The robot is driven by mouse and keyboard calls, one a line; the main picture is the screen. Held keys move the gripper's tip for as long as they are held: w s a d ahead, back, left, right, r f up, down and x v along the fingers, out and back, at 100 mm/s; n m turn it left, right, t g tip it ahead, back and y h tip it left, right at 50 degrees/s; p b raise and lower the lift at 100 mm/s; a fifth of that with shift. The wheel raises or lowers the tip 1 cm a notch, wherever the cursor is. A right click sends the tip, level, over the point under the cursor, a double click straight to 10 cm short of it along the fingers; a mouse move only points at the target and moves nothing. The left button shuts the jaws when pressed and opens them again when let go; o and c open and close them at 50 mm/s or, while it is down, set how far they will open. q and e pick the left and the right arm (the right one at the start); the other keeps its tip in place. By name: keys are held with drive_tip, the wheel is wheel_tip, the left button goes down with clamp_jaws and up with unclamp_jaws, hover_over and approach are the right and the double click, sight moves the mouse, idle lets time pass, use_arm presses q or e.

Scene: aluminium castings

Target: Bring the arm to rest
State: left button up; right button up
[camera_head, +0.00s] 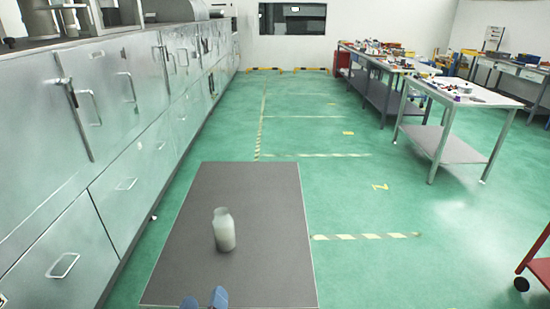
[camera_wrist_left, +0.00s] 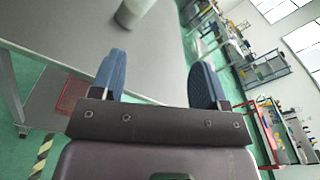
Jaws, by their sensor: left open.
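My left gripper (camera_head: 204,300) shows only as blue fingertips at the bottom edge of the head view, in front of the near edge of a grey table. In the left wrist view the left gripper (camera_wrist_left: 160,84) has its two blue fingers wide apart with nothing between them. A pale, whitish bottle (camera_head: 224,230) stands upright on the table, apart from the fingers. The bottle (camera_wrist_left: 132,12) also shows at the top of the left wrist view, cut by the edge. My right gripper is not in view.
The grey table (camera_head: 245,185) is otherwise bare. Metal cabinets (camera_head: 110,130) line the left side. Workbenches with small items, including a grey one (camera_head: 455,100), stand at the right. A red cart (camera_head: 538,262) is at the lower right. Green floor beyond the table is clear.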

use_arm(q)
drive_tip(key=s+a+f+n+g, duration=0.3)
drive_tip(key=s+a+f+n, duration=0.2)
drive_tip(key=n, duration=0.9)
drive_tip(key=s+a+f+n+g, duration=0.2)
drive_tip(key=s+a+f+n, duration=0.4)
drive_tip(key=n, duration=0.9)
wheel_tip(320, 180, down, 6)
drive_tip(key=a, duration=0.3)
drive_tip(key=shift+r+g+y, duration=0.15)
drive_tip(key=shift+g+y, duration=0.25)
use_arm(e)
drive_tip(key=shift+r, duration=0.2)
